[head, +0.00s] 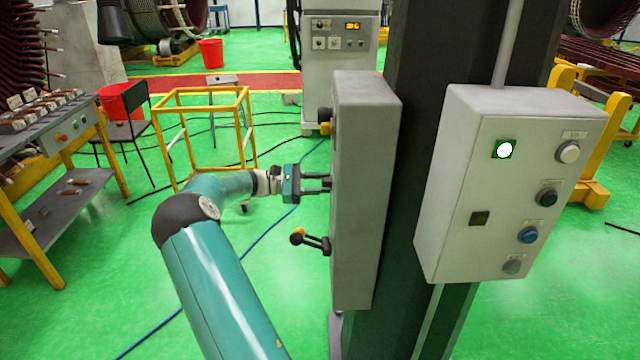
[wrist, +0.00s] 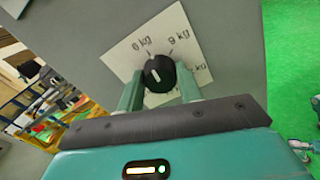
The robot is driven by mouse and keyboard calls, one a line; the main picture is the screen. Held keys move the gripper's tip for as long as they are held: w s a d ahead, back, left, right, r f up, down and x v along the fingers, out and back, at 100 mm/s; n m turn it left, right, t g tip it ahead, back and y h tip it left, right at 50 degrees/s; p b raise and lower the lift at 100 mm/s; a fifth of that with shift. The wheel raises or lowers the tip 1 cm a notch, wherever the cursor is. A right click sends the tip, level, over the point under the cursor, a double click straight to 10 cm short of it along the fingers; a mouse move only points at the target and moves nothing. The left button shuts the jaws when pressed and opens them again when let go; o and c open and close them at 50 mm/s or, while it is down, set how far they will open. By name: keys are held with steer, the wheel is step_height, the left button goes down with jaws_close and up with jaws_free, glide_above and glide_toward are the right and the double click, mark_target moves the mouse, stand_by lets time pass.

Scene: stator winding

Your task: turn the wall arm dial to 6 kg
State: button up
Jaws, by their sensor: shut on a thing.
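The dial (wrist: 159,74) is a round black knob with a short white mark, on a white label plate (wrist: 120,68) in the wrist view. The plate has a "9 kg" label at upper right, another at upper left that looks like 6 or 0 kg, and a partly hidden one at right. The mark slants; I cannot tell exactly which label it points to. My gripper (wrist: 159,82) is shut on the dial, one finger on each side.
A control box (head: 500,215) with buttons and a lit white lamp hangs on the dark column at right. A yellow frame (head: 205,98) stands behind my arm.

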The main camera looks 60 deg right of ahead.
steer(key=shift+n, duration=0.6)
steer(key=o, duration=1)
steer(key=v, duration=1.3)
steer(key=shift+w+a, duration=0.2)
steer(key=shift+w, duration=0.15)
steer(key=shift+r, duration=0.1)
